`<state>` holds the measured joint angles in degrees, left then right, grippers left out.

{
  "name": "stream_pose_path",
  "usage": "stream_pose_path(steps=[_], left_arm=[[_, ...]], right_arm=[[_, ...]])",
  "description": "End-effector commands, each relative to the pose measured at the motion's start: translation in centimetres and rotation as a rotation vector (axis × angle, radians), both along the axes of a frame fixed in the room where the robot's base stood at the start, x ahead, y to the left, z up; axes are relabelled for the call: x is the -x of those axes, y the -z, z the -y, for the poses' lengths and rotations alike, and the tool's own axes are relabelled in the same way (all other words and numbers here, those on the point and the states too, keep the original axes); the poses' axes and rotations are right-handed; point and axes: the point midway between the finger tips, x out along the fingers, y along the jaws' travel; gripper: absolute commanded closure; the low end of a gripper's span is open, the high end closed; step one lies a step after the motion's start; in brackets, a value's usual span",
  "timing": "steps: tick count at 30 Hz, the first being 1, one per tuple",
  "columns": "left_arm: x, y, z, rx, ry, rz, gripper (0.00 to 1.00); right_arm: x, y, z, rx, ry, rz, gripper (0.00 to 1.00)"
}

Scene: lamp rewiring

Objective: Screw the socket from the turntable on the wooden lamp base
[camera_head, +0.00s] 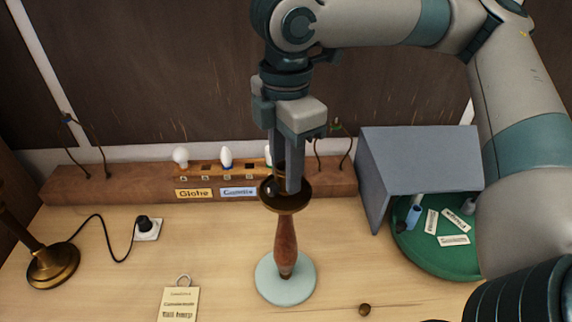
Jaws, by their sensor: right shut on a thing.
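The wooden lamp base (286,243) stands upright on a pale round foot (285,290) in the middle of the table. A dark brass cup (286,203) sits at its top. My right gripper (286,184) points straight down over the cup, its fingertips inside the rim. It is shut on a small dark part, which I take to be the socket; the fingers hide most of it, and I cannot tell whether it touches the stem. The green turntable (425,258) is at the right, partly under a grey hood. My left gripper is not in view.
A wooden rack (120,186) with several bulbs runs along the back. The grey hood (420,160) stands right of the lamp. A tag (178,303) and a small brown knob (365,309) lie in front.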

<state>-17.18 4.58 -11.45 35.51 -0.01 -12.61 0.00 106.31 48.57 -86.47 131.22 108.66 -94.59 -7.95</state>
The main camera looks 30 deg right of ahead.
Motion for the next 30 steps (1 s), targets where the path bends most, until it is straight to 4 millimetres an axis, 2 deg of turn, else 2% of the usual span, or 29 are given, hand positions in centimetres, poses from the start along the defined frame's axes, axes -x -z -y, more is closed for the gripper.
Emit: stream_pose_path(steps=[8,9,10,11,20,30], left_arm=[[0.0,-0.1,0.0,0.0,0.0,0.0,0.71],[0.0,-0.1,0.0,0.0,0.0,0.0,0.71],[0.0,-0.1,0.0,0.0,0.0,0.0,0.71],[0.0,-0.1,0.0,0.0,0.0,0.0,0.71],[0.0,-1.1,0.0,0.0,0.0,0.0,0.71],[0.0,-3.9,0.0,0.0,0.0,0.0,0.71]], right_arm=[[0.0,0.0,0.0,0.0,0.0,0.001,0.95],[0.0,0.0,0.0,0.0,0.0,0.001,0.82],[0.0,0.0,0.0,0.0,0.0,0.001,0.89],[0.0,0.0,0.0,0.0,0.0,0.001,0.92],[0.0,-0.3,0.0,-0.001,0.084,0.0,0.92],[0.1,-0.4,0.0,0.0,0.421,-0.001,0.92]])
